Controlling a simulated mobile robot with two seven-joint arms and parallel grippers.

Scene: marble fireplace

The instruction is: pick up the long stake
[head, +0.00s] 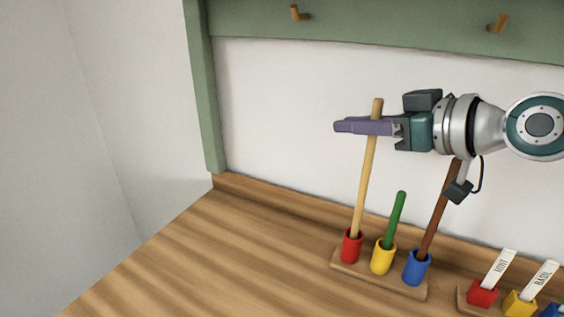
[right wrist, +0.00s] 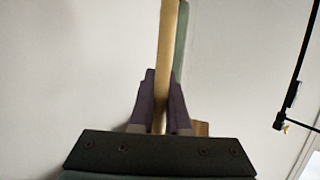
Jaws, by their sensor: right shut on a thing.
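The long stake (head: 366,185) is a pale wooden rod standing nearly upright, leaning slightly right. Its lower end is in a red cup (head: 351,246) on a wooden base (head: 396,288). My right gripper (head: 350,126) comes in level from the right, shut on the stake just below its top. In the right wrist view the stake (right wrist: 166,50) runs between the two purple fingers (right wrist: 162,85). A short green stake (head: 396,218) stands in a yellow cup (head: 382,257). A brown stake (head: 437,212) stands in a blue cup (head: 417,267), its top hidden by my right arm. My left gripper is not in view.
Labelled white markers stand in small colored pots (head: 483,292) at the lower right. A green rail (head: 390,25) with wooden pegs (head: 296,13) crosses the wall above. The wooden top (head: 220,260) is clear on the left.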

